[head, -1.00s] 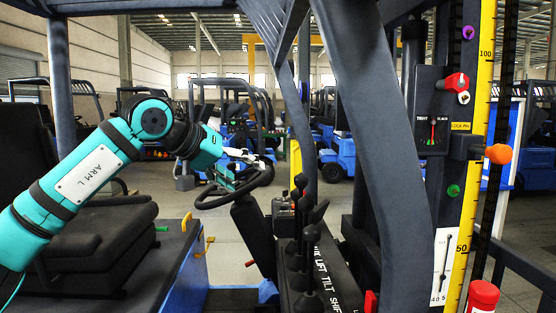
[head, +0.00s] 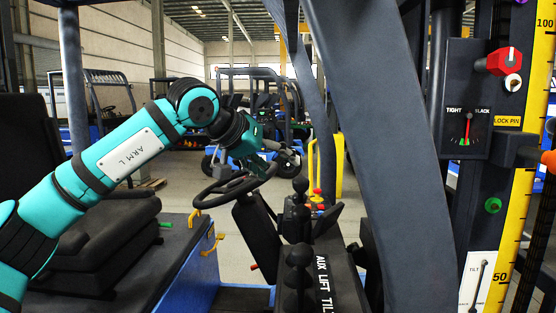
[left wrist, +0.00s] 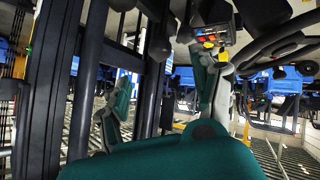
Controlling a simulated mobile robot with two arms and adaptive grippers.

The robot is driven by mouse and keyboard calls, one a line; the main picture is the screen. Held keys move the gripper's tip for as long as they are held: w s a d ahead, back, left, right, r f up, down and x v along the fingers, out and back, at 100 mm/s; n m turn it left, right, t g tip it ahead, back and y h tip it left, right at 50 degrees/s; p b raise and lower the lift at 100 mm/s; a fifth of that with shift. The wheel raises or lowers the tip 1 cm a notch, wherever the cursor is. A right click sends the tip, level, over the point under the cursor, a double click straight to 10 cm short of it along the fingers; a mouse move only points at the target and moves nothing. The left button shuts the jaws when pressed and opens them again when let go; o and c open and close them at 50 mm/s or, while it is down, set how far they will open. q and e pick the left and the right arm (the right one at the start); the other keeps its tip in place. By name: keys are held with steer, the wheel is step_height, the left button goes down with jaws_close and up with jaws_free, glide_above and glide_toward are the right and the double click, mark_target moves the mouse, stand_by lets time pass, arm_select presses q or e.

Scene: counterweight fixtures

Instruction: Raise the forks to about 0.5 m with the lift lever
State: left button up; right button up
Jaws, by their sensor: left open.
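A row of black-knobbed levers (head: 299,254) stands on a dark console beside the steering column. The console label (head: 324,284) reads AUX, LIFT, TILT; which knob belongs to LIFT is not clear from here. My left gripper (head: 286,160) is open and empty above the steering wheel's right side, behind and above the levers, apart from their knobs. In the left wrist view its two green fingers stand wide apart with nothing held between them (left wrist: 162,92). The forks are not in view. My right gripper is not in view.
The steering wheel (head: 235,187) is just under my left gripper. A thick dark post (head: 375,150) rises right of the levers. A yellow height scale (head: 524,210) marked 50 and 100 stands at the right, beside a TIGHT/SLACK gauge (head: 467,130). A black seat (head: 100,240) is at the left.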

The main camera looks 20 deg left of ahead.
mark_target(297, 180)
arm_select(q)
steer(key=x, duration=0.4)
steer(key=shift+s+f, duration=0.1)
steer(key=shift+f, duration=0.1)
steer(key=x, duration=0.3)
steer(key=shift+w+d, duration=0.1)
steer(key=shift+w, duration=0.15)
steer(key=shift+p+x, duration=0.45)
steer(key=shift+x, duration=0.45)
steer(key=shift+w+f, duration=0.1)
steer(key=shift+c, duration=0.5)
steer(key=c, duration=0.8)
steer(key=shift+c, duration=0.2)
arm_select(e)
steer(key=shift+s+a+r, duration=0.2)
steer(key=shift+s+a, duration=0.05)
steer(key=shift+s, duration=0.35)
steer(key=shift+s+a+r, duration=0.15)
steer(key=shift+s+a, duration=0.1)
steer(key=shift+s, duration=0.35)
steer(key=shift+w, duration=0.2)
